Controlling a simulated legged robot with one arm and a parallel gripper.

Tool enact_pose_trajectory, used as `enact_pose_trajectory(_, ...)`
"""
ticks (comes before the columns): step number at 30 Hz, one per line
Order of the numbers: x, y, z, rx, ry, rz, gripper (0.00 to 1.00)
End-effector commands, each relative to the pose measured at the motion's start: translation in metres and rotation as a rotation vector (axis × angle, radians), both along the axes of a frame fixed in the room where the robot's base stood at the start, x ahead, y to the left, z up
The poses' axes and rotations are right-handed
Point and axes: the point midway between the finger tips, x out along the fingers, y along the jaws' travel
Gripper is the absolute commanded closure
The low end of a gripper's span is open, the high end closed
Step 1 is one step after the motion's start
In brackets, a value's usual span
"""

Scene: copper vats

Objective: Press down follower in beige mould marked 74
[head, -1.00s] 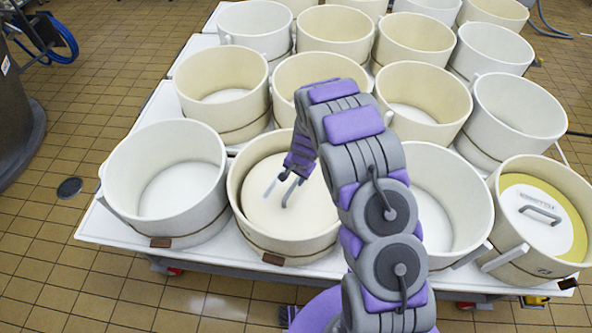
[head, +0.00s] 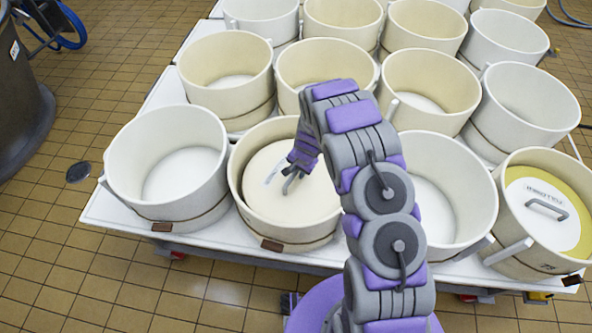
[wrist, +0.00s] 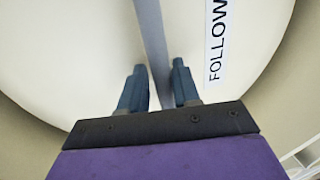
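A beige mould (head: 285,233) with a brown tag stands in the front row, second from the left. A round cream follower (head: 288,207) lies inside it, below the rim. My gripper (head: 290,176) reaches down into this mould over the follower. In the wrist view my gripper (wrist: 158,82) has its two fingers on either side of the follower's grey bar handle (wrist: 150,35), close to it. Whether they clamp it cannot be told. A label (wrist: 216,45) reading "FOLLOW" lies to the right. No number 74 is legible on the mould.
Several white and beige moulds stand in rows on a white table (head: 130,215). An empty white mould (head: 165,160) is at the left. At the right, another mould (head: 515,262) holds a yellow-edged follower with a handle. A dark vat (head: 22,100) stands far left on the tiled floor.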

Motion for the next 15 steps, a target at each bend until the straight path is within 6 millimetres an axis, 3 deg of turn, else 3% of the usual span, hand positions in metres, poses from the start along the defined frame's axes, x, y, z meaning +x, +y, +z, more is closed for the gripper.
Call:
enact_pose_trajectory(8,-0.0005,0.0044,-0.0011,-0.007,0.001,0.001,0.99)
enact_pose_trajectory(15,-0.0005,0.0034,-0.0016,-0.004,0.002,0.002,1.0)
